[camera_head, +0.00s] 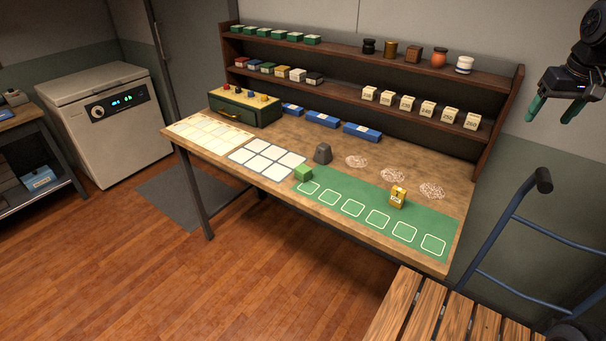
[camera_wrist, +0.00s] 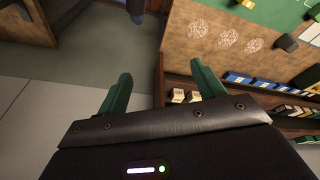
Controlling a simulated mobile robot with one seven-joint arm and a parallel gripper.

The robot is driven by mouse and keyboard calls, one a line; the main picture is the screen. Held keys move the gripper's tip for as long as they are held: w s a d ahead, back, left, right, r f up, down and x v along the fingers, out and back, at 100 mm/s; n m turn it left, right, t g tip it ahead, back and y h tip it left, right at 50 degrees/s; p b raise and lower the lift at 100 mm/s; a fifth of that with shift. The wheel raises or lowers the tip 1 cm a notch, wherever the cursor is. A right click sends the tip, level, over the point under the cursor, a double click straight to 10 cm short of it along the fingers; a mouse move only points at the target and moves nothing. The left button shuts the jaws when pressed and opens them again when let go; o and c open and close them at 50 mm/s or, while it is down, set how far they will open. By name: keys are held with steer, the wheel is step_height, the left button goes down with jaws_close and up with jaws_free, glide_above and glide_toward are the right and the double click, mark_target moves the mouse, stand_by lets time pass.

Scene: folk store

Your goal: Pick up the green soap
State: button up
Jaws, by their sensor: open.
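The green soap (camera_head: 303,173) is a small light-green block on the table, at the left end of the green mat (camera_head: 330,212). In the wrist view a green block (camera_wrist: 308,4) at the top edge, cut off, may be the soap. My gripper (camera_head: 567,108) is at the upper right of the head view, high up and well away from the soap. Its two green fingers are spread apart with nothing between them. They also show in the wrist view (camera_wrist: 160,85).
A yellow block (camera_head: 398,196) stands on the mat's right part. A grey weight-like object (camera_head: 323,153) stands just behind the soap. A shelf rack (camera_head: 360,65) with small boxes and jars backs the table (camera_head: 450,180). A blue hand truck (camera_head: 505,235) and slatted wooden surface (camera_head: 440,310) are at right.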

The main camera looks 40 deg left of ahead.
steer(key=w+a+f+n, duration=0.1)
steer(key=w+a+n, duration=0.15)
steer(key=a, duration=0.55)
steer(key=w+a+f+n, duration=0.1)
steer(key=w+a+f, duration=0.15)
steer(key=a, duration=0.65)
steer(key=n+g, duration=0.3)
steer(key=n, duration=0.4)
glide_above(303, 168)
step_height(303, 168, down, 23)
steer(key=shift+s+a+f+h, duration=0.1)
steer(key=shift+s+f+h, duration=0.3)
steer(key=shift+f, duration=0.15)
step_height(303, 168, down, 4)
steer(key=shift+f, duration=0.15)
steer(key=shift+w+f, duration=0.2)
steer(key=shift+f, duration=1.25)
steer(key=shift+w+f, duration=0.2)
steer(key=shift+f, duration=1.2)
steer(key=shift+c, duration=0.2)
